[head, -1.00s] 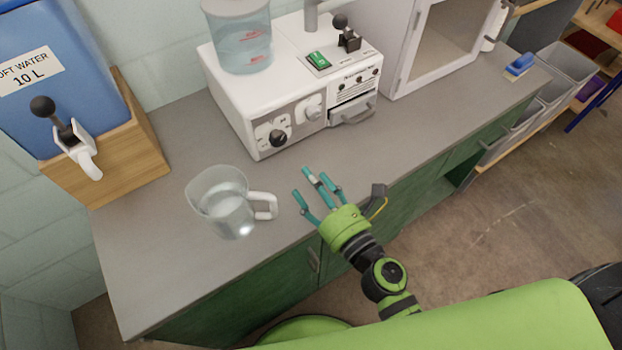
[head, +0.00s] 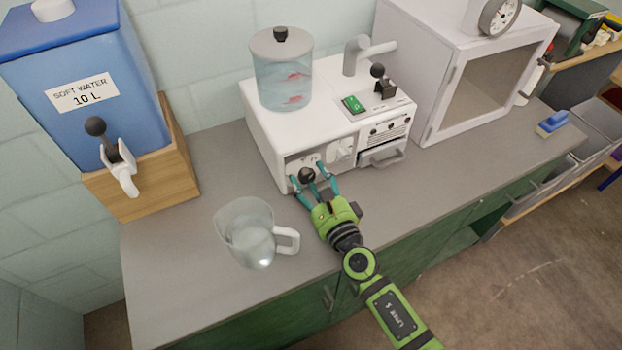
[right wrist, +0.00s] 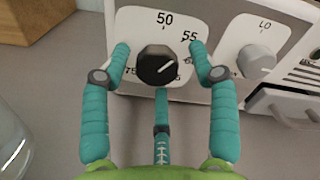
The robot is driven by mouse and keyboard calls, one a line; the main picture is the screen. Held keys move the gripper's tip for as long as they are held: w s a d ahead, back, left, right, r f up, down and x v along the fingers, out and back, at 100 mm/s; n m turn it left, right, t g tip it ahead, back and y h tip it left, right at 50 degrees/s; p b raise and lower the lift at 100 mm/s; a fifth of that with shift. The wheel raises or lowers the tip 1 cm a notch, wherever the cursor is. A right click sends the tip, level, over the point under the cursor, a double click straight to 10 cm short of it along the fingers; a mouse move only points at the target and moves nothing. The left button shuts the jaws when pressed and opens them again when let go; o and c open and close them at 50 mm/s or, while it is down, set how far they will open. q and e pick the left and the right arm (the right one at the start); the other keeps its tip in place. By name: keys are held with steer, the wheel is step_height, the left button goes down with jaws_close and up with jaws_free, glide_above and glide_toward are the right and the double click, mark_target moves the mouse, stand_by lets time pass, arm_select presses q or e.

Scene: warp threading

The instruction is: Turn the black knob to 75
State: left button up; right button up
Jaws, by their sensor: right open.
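The black knob (head: 307,174) is on a pale dial plate on the front of the white machine (head: 270,135). In the right wrist view the knob (right wrist: 157,66) shows a pale mark toward its right side. The dial reads 50 above the knob and 55 to its upper right; lower numbers are partly hidden by my fingers. My right gripper (head: 313,180) is open, with its teal fingers around the knob: one to each side and one below. I cannot tell whether they touch it. My left gripper is out of view.
A second, pale knob (right wrist: 257,61) marked LO sits right of the dial. A clear jug (head: 245,235) stands on the counter close left of my right gripper. A blue water tank (head: 85,80) stands at the left, a white cabinet (head: 440,70) at the right.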

steer(key=c, duration=1.1)
steer(key=shift+m, duration=0.4)
steer(key=m, duration=0.3)
steer(key=shift+f, duration=0.1)
steer(key=shift+s+f+m+b, duration=0.1)
steer(key=shift+m+b, duration=0.25)
steer(key=shift+m, duration=1.25)
steer(key=shift+f, duration=0.1)
steer(key=o, duration=1)
steer(key=shift+o, duration=0.5)
